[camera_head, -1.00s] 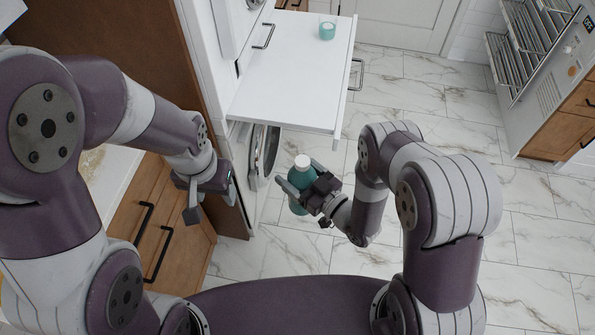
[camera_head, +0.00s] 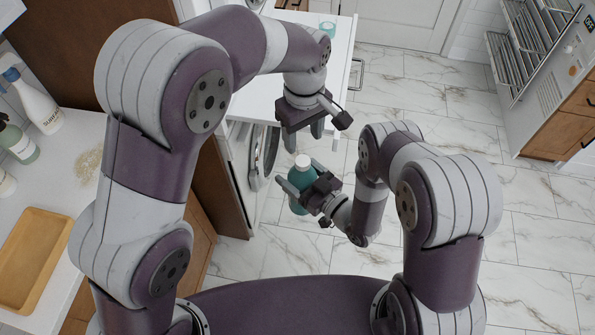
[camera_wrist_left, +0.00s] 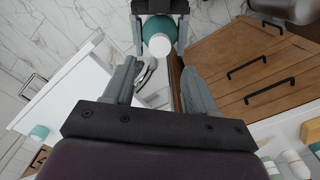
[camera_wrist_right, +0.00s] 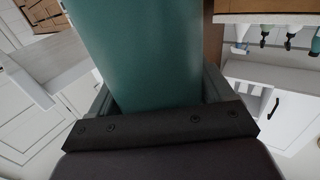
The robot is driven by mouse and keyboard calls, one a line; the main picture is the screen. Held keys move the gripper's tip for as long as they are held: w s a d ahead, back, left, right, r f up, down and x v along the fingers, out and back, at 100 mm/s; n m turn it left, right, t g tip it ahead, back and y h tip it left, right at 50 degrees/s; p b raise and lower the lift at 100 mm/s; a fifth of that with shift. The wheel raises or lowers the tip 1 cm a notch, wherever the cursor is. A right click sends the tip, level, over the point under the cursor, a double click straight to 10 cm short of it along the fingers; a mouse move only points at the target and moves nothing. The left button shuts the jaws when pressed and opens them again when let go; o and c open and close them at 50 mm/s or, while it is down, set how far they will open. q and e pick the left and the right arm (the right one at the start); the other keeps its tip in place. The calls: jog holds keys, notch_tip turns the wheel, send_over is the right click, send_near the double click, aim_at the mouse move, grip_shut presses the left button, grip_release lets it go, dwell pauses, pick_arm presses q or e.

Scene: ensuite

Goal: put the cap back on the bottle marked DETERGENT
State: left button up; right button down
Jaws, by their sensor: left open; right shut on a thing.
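A teal bottle (camera_head: 302,180) stands roughly upright in my right gripper (camera_head: 301,177), which is shut around its body. Its teal side (camera_wrist_right: 145,50) fills the middle of the right wrist view. No label is readable on the bottle. My left gripper (camera_head: 300,134) is open and empty, above and slightly behind the white top, fingers pointing down and apart from it.
At the left, a counter holds a wooden tray (camera_head: 48,226), a spray bottle (camera_head: 38,105) and a green bottle (camera_head: 20,146). Tiled floor (camera_head: 450,120) is open at the right.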

aim_at(302, 160)
pick_arm(q)
jog(key=shift+f, duration=4)
grip_shut()
jog(key=m, duration=1)
jog(key=shift+m, duration=0.4)
jog(key=m, duration=1)
jog(key=shift+m, duration=0.3)
jog(key=shift+o, duration=0.6)
grip_release()
